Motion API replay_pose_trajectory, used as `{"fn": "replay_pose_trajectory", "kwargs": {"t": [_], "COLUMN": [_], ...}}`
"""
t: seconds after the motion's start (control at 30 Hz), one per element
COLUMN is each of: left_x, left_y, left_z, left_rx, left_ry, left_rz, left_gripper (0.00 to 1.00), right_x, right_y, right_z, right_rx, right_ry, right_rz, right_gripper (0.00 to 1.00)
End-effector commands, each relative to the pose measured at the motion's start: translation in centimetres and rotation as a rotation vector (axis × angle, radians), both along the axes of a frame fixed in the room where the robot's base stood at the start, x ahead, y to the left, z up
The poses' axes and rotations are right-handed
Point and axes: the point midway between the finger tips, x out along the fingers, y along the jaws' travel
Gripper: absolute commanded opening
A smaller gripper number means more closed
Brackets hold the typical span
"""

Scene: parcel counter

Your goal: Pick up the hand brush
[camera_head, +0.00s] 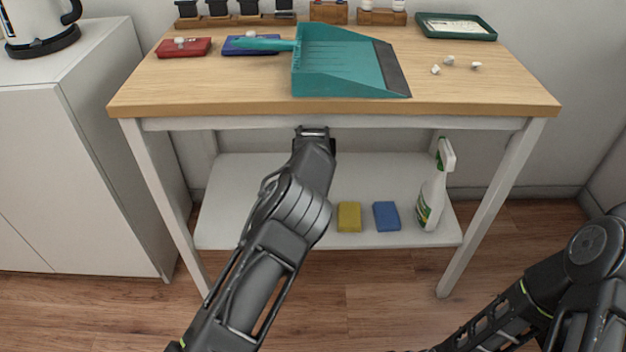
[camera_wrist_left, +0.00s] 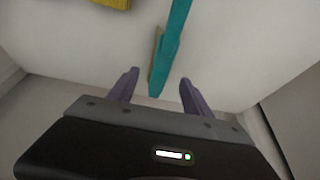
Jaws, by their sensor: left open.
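The hand brush (camera_wrist_left: 168,45) is teal, with a narrow strip of tan bristles along one side. In the left wrist view it runs from the top edge down to between my left fingertips. My left gripper (camera_wrist_left: 158,84) is open, one finger on each side of the brush's near end; I cannot tell whether either finger touches it. In the head view my left gripper (camera_head: 313,138) reaches under the table's front edge, its fingertips out of sight. The brush does not show there. My right arm is at the lower right; its gripper is out of view.
The lower shelf (camera_head: 250,200) holds a yellow sponge (camera_head: 349,217), a blue sponge (camera_head: 386,216) and a spray bottle (camera_head: 437,187). The wooden tabletop (camera_head: 500,90) is above my left gripper. A teal dustpan (camera_head: 340,62) lies on it, near white crumpled bits (camera_head: 448,61).

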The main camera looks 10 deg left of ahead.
Motion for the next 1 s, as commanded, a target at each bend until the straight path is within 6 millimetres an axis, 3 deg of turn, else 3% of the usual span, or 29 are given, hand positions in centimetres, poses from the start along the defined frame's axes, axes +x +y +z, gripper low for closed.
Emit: {"fn": "replay_pose_trajectory", "kwargs": {"t": [0.13, 0.5, 0.77, 1.0], "left_x": [0.5, 0.6, 1.3, 2.0], "left_y": [0.2, 0.3, 0.8, 0.8], "left_z": [-1.9, -2.2, -5.9, -7.0], "left_rx": [0.002, 0.001, 0.003, 0.001], "left_ry": [0.002, 0.002, 0.003, 0.001], "left_rz": [0.0, 0.001, 0.001, 0.0], "left_gripper": [0.58, 0.58, 0.58, 0.58], "right_x": [0.1, 0.2, 0.5, 0.7], "right_y": [0.0, 0.0, 0.0, 0.0], "right_z": [-0.9, -1.1, -3.5, -3.8], "right_rx": [-0.001, -0.001, -0.001, 0.001], "right_ry": [-0.003, -0.004, -0.011, -0.012], "right_rz": [-0.001, -0.001, -0.006, -0.007], "right_gripper": [0.36, 0.36, 0.36, 0.36]}}
